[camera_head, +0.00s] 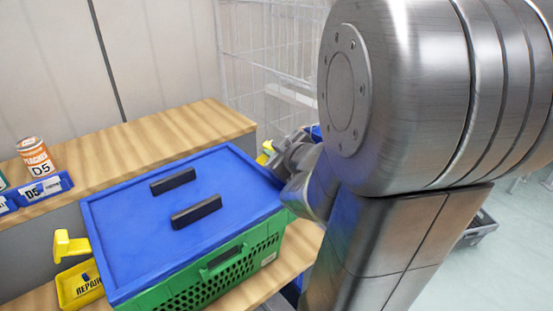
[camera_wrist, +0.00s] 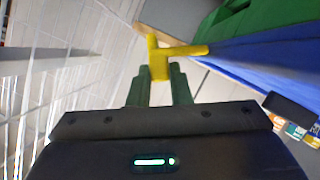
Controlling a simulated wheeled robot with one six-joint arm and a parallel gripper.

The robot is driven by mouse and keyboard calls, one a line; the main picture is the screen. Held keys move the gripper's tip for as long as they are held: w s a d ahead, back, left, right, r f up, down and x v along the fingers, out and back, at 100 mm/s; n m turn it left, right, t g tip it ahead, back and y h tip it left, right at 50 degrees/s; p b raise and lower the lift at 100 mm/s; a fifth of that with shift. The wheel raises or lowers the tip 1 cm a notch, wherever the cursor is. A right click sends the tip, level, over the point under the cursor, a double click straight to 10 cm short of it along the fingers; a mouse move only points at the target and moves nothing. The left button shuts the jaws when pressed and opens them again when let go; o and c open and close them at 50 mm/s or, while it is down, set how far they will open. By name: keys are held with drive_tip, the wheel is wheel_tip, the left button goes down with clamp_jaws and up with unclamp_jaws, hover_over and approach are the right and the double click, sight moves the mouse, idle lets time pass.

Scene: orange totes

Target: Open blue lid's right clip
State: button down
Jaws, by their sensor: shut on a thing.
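The blue lid (camera_head: 130,235) with two dark handles lies on the green crate (camera_head: 262,262). In the wrist view, the lid's blue edge (camera_wrist: 245,52) and the green crate (camera_wrist: 275,18) are at the upper right. The yellow right clip (camera_wrist: 180,51) sticks out from the lid's edge there. My gripper (camera_wrist: 161,75) is shut on the clip, its two dark green fingers on either side of the clip's lower tab. In the head view, a bit of yellow (camera_head: 266,149) shows past the lid's far right edge; my arm hides most of the gripper. The yellow left clip (camera_head: 68,246) sticks outward.
The crate stands on a wooden surface (camera_head: 290,262). An orange can (camera_head: 36,155) and a blue D5 holder (camera_head: 45,189) stand at the left on a wooden ledge. A yellow tray (camera_head: 78,287) is below the left clip. A wire mesh (camera_head: 265,50) rises behind.

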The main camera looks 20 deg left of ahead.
idle(0.4)
drive_tip(key=c, duration=1.3)
unclamp_jaws()
drive_tip(key=shift+s, duration=0.1)
drive_tip(key=shift+p+v, duration=3.25)
drive_tip(key=shift+v, duration=3.6)
drive_tip(key=shift+a+f, duration=0.1)
